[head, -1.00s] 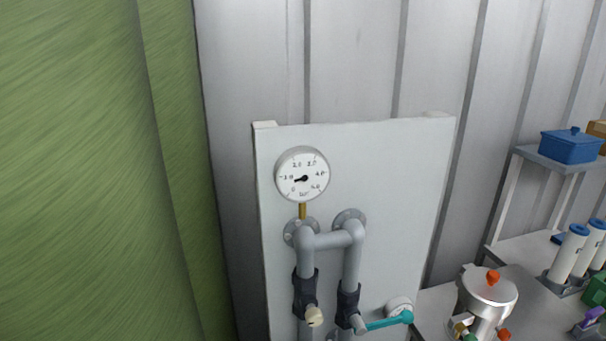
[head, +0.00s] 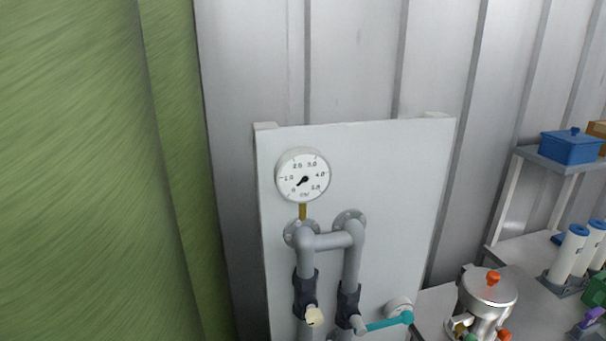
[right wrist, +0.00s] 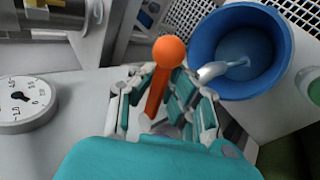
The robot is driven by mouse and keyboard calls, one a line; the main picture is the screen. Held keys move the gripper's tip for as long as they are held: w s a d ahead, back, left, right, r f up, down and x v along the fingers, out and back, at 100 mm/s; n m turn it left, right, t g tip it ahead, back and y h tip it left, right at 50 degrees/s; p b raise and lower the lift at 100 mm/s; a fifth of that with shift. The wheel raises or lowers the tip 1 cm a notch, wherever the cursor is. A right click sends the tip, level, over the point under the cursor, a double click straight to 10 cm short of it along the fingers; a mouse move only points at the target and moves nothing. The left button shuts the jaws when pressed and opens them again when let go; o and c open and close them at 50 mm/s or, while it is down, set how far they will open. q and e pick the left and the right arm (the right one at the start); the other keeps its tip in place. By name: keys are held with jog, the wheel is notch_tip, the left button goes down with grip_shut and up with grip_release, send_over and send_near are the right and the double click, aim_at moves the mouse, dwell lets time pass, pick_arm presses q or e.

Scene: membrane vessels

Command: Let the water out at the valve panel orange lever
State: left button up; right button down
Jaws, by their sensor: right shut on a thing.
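In the right wrist view the orange lever (right wrist: 157,92) with its round knob stands between the fingers of my right gripper (right wrist: 162,108), which is shut on it. Just beyond, a pale spout (right wrist: 212,70) points into a blue bucket (right wrist: 203,35). A light streak at the spout's mouth looks like running water, and the bucket's inside looks blue and wet. In the head view the valve panel (head: 398,200) carries a round gauge (head: 303,175) with its needle low, near zero. The orange lever is outside the head view. My left gripper is in neither view.
Grey pipes (head: 330,241) with dark valves run down the panel. A teal lever (head: 388,322) sticks out at the panel's lower right. A bench to the right holds a metal vessel (head: 487,290) and white cylinders (head: 567,252). A green surface (head: 80,170) fills the left side.

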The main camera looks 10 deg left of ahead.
jog(key=w+d+n+t+y+p, duration=0.2)
jog(key=w+n+y+p, duration=0.4)
jog(key=n, duration=0.9)
jog(key=t+y+p, duration=0.1)
jog(key=y+p, duration=0.2)
jog(key=y, duration=0.2)
jog(key=shift+w+r+n+p, duration=0.15)
jog(key=shift+w+n+p, duration=0.05)
jog(key=shift+n+p, duration=0.1)
